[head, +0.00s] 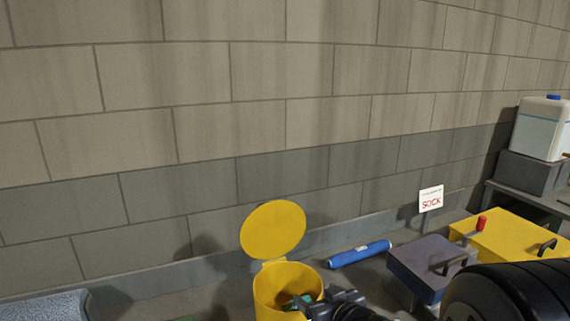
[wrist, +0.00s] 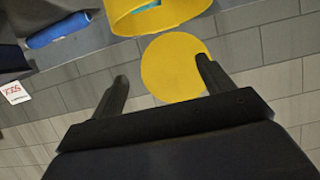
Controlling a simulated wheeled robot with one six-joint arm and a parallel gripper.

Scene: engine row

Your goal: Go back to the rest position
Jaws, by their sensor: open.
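My gripper (wrist: 162,78) is open in the wrist view, with nothing between its two dark fingers. Behind the fingers is the round yellow lid (wrist: 172,66) of a yellow bin (wrist: 150,18). In the head view the bin (head: 272,290) stands at the bottom centre with its lid (head: 273,229) raised. Something green and dark shows inside the bin's mouth. A dark part of my arm is at the bottom, just right of the bin, and the fingertips are hard to make out there.
A blue roll (head: 359,253) lies right of the bin near the wall. Beyond it are a grey box with a handle (head: 430,264), a yellow box (head: 505,240), a "SOCK" sign (head: 431,199) and a white tank (head: 541,128). The block wall (head: 200,130) closes off the back.

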